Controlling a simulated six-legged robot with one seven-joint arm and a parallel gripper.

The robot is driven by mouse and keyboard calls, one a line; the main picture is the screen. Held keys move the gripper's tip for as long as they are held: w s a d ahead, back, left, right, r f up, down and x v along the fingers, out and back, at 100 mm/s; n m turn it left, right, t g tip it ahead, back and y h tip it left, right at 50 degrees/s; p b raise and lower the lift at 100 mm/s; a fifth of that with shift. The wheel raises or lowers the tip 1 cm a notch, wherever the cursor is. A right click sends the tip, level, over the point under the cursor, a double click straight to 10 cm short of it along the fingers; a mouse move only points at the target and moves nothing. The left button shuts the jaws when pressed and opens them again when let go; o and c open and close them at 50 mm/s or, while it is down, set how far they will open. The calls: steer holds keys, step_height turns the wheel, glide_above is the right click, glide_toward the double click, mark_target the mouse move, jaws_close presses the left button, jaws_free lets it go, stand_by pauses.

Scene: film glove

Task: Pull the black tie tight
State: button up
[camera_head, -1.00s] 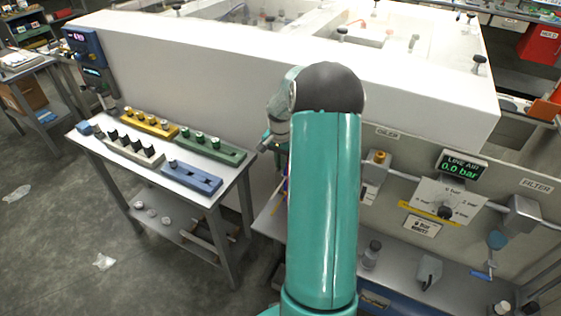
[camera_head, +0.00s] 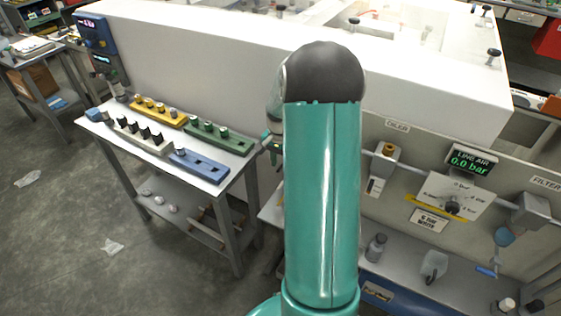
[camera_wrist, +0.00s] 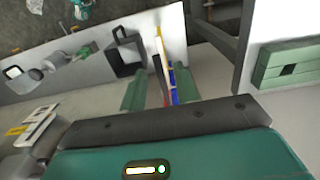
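My gripper (camera_wrist: 160,90) shows in the wrist view with two green fingers held apart, so it is open. Between and just beyond the fingers, a narrow dark strip (camera_wrist: 161,80) lies beside thin yellow, red and blue lines (camera_wrist: 172,85). The strip may be the black tie, but it is too small to be sure, and I cannot tell whether a finger touches it. In the head view my own teal arm hides most of the gripper and the tie.
A side table (camera_head: 226,179) at left bears yellow (camera_head: 160,113), green (camera_head: 218,137), blue (camera_head: 198,166) and white racks. A long white wall (camera_head: 250,70) stands behind. At right are an air panel reading 0.0 bar (camera_head: 470,160), a filter (camera_head: 532,209) and bottles on a bench.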

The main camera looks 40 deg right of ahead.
mark_target(280, 168)
steer(key=shift+r, duration=0.1)
step_height(280, 168, up, 14)
steer(key=shift+f, duration=0.2)
stand_by(0.5)
steer(key=s+a+r+n+t, duration=0.1)
steer(key=a+r+n, duration=0.15)
steer(key=a, duration=0.35)
steer(key=s+a+r+n+t+h, duration=0.1)
steer(key=a+r+n, duration=0.1)
steer(key=a+r, duration=0.3)
steer(key=s+a+r+n, duration=0.1)
steer(key=a+r+n, duration=0.1)
steer(key=a, duration=0.6)
steer(key=s+a+n+t+y, duration=0.1)
steer(key=s+a+n+t, duration=0.2)
steer(key=s+a+n, duration=0.5)
steer(key=s+a, duration=0.4)
steer(key=a, duration=0.2)
steer(key=shift+a+t, duration=0.2)
steer(key=shift+t, duration=0.1)
